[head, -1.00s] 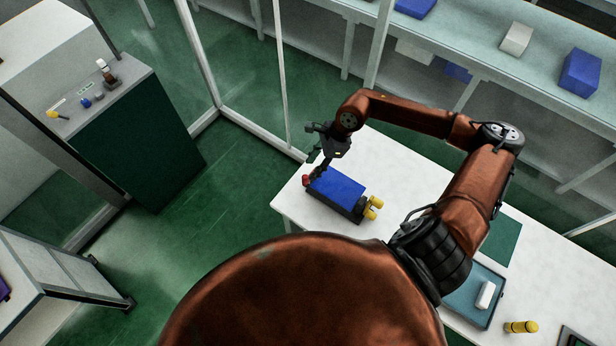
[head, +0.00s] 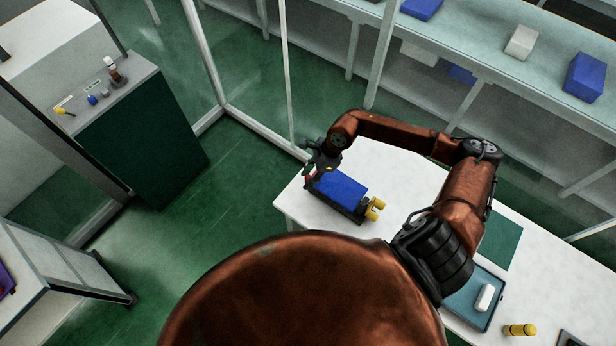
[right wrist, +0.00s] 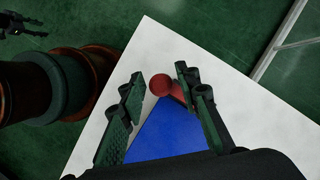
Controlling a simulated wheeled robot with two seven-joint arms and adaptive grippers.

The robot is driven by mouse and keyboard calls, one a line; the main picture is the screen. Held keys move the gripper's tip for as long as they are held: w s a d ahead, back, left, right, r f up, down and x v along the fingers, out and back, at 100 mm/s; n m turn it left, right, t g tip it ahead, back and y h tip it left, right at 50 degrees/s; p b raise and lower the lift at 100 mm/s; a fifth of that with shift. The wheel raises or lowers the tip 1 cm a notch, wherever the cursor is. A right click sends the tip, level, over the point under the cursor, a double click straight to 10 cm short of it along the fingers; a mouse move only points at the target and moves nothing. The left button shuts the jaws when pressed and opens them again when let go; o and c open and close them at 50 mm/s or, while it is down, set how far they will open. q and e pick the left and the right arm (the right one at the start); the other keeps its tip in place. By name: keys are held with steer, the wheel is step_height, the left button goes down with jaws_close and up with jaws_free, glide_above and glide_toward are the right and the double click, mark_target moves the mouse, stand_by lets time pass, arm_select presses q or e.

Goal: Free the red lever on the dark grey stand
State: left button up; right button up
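The dark grey stand (head: 344,208) with a blue top (head: 340,187) lies on the white table near its far left corner. The red lever (right wrist: 172,87) has a round red knob and shows between my right gripper's fingers in the right wrist view. The right finger is close to the lever; contact is unclear.
Yellow knobs (head: 374,208) stick out at the stand's right end. A blue-grey tray (head: 462,312) with a white block (head: 486,298), a yellow cylinder (head: 519,330) and a green mat (head: 502,244) are further right. A glass partition post (head: 288,90) stands just beyond the table corner.

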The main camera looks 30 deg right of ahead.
jaws_close()
stand_by(0.6)
